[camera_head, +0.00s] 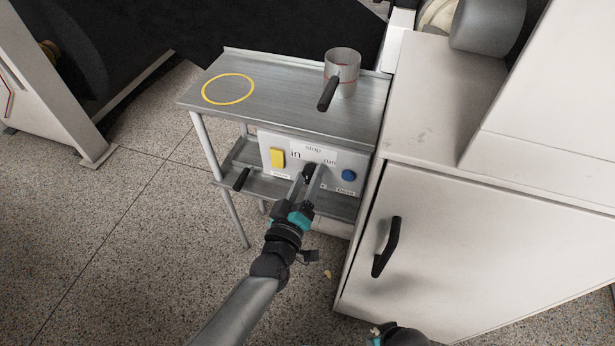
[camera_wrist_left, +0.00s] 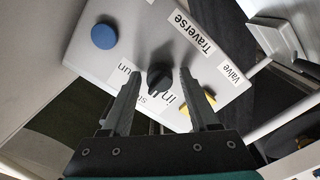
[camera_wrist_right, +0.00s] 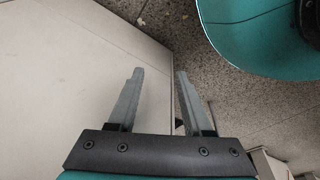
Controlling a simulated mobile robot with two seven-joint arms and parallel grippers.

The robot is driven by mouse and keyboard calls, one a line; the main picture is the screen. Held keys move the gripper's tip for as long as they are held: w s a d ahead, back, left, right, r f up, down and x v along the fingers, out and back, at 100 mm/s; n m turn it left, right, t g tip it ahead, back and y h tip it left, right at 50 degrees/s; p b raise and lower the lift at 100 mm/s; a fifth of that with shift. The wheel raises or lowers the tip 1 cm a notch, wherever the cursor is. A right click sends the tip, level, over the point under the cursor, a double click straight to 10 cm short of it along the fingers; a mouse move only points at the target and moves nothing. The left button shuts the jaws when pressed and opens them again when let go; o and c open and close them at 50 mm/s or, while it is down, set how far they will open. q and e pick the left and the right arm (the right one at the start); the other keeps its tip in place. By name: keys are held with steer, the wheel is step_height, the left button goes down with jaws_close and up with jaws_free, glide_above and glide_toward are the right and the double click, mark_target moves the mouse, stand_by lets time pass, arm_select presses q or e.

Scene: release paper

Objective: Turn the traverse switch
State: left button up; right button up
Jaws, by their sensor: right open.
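The traverse switch (camera_head: 308,167) is a black knob on a light grey control panel (camera_head: 265,157) with "stop", "in" and "run" markings. In the left wrist view the knob (camera_wrist_left: 160,77) sits between the two fingertips of my left gripper (camera_wrist_left: 157,80), with the "Traverse" label behind it. My left gripper (camera_head: 312,175) is open around the knob, with a gap on its left side; whether the right finger touches it I cannot tell. My right gripper (camera_wrist_right: 158,78) is open and empty beside a pale flat surface, above the floor.
A yellow switch (camera_head: 277,158) and a blue button (camera_head: 348,175) flank the knob. A pale cabinet (camera_head: 450,240) with a black handle (camera_head: 387,247) stands at right. Speckled floor (camera_head: 110,250) is open at left.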

arm_select(q)
steer(key=shift+o, duration=0.6)
arm_select(e)
steer(key=shift+a, duration=0.1)
arm_select(q)
steer(key=shift+s, duration=0.1)
steer(key=p+v, duration=0.3)
steer(key=v, duration=1.2)
steer(key=shift+p, duration=0.35)
arm_select(e)
steer(key=s+d+f, duration=0.4)
steer(key=s, duration=0.1)
steer(key=shift+s+d, duration=0.25)
steer(key=shift+d, duration=0.05)
